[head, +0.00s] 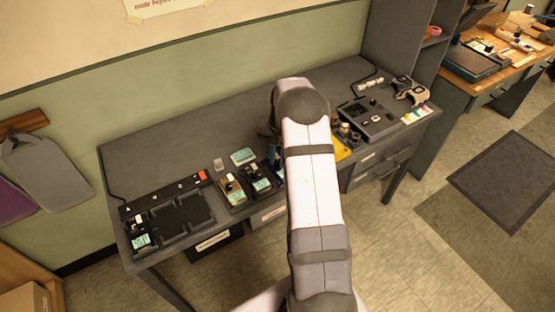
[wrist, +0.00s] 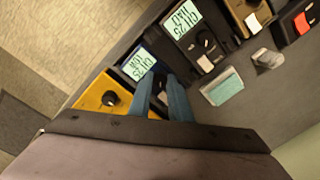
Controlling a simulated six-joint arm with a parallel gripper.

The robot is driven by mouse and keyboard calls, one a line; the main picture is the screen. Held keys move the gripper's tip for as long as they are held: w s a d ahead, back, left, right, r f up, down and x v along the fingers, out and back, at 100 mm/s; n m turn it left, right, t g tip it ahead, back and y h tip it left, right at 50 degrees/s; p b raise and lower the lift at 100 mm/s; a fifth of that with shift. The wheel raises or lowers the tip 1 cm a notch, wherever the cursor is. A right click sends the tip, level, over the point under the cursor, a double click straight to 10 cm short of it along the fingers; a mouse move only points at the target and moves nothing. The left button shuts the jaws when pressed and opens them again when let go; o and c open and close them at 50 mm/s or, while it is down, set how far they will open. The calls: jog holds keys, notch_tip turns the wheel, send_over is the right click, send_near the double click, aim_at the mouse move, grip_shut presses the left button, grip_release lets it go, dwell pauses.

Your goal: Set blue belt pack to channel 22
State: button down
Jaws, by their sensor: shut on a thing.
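The blue belt pack shows in the wrist view with its lit display (wrist: 138,63), which seems to read CH 25; the smaller line is unclear. Its dark blue edge shows beside the display. My gripper (wrist: 163,92) has its two blue-grey fingers down on this pack, close together around what appears to be its small dark knob, mostly hidden between them. In the head view my arm covers most of the blue pack, and only a sliver of its display (head: 279,174) shows.
A black belt pack (wrist: 205,42) with a lit display stands right beside it, a tan pack (wrist: 246,14) beyond. A yellow unit with a black knob (wrist: 111,98) sits close on the other side. A pale green-topped block (wrist: 223,87) and a small clear block (wrist: 267,60) lie behind.

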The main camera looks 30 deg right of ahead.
aim_at(278, 163)
jog(key=n+b, duration=0.1)
jog(key=n, duration=0.8)
jog(key=shift+w+g, duration=0.1)
jog(key=shift+g, duration=0.2)
dwell(0.4)
jog(key=c, duration=1.6)
grip_release()
jog(key=shift+d+r+b, duration=0.15)
jog(key=shift+r+b, duration=0.5)
jog(key=shift+r, duration=1.2)
jog(key=shift+d+r+b, duration=0.1)
jog(key=shift+r+b, duration=0.5)
jog(key=shift+r, duration=1.2)
jog(key=shift+a, duration=0.1)
